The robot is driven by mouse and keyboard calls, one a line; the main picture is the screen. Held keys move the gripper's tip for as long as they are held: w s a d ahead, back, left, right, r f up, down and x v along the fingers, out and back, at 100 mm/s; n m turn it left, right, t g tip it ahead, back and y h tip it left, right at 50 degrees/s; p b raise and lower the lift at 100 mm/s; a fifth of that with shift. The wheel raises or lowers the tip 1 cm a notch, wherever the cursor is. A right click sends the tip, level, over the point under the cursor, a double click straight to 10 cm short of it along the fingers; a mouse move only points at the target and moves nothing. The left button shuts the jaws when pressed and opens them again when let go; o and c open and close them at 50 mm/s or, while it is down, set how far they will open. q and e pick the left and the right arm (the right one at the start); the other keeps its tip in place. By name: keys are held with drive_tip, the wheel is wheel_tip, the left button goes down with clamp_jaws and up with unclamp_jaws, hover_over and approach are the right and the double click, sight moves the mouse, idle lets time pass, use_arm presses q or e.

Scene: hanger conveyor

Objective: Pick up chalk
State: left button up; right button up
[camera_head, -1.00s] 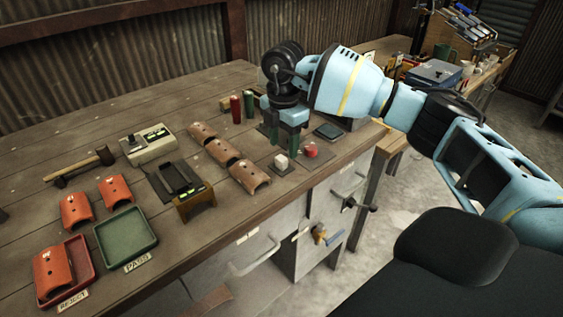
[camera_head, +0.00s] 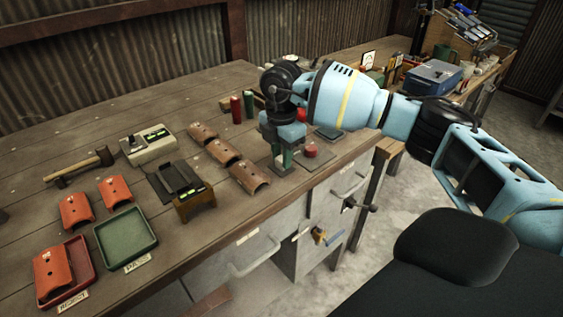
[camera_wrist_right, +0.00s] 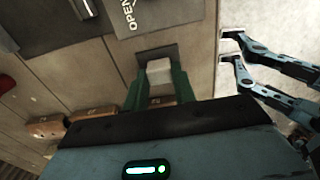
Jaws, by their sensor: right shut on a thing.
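The chalk (camera_wrist_right: 159,76) is a small white block, seen in the right wrist view between the green fingers of my right gripper (camera_wrist_right: 160,88). It stands over a small dark pad (camera_wrist_right: 157,52); I cannot tell whether it still touches the pad. In the head view my right gripper (camera_head: 281,165) points down at the table near its front edge, shut on the chalk, which it mostly hides there. My left gripper is not in view.
A red knob (camera_head: 311,150) sits close to the right of the gripper. Brown curved tiles (camera_head: 249,176) lie close to its left. Green and red trays (camera_head: 126,238) lie at the front left. Red and green cylinders (camera_head: 236,108) stand behind. Drawer handles (camera_head: 255,262) stick out below the table edge.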

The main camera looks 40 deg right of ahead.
drive_tip(key=shift+r, duration=0.8)
drive_tip(key=shift+s+a+r, duration=0.1)
drive_tip(key=shift+s+r, duration=0.1)
drive_tip(key=shift+r, duration=0.8)
drive_tip(key=s+a, duration=0.4)
drive_tip(key=s, duration=0.2)
drive_tip(key=s+a+r, duration=0.1)
drive_tip(key=s+a, duration=0.2)
drive_tip(key=s, duration=0.4)
drive_tip(key=shift+s+a+r, duration=0.2)
drive_tip(key=shift+s+a, duration=0.1)
drive_tip(key=shift+a, duration=0.05)
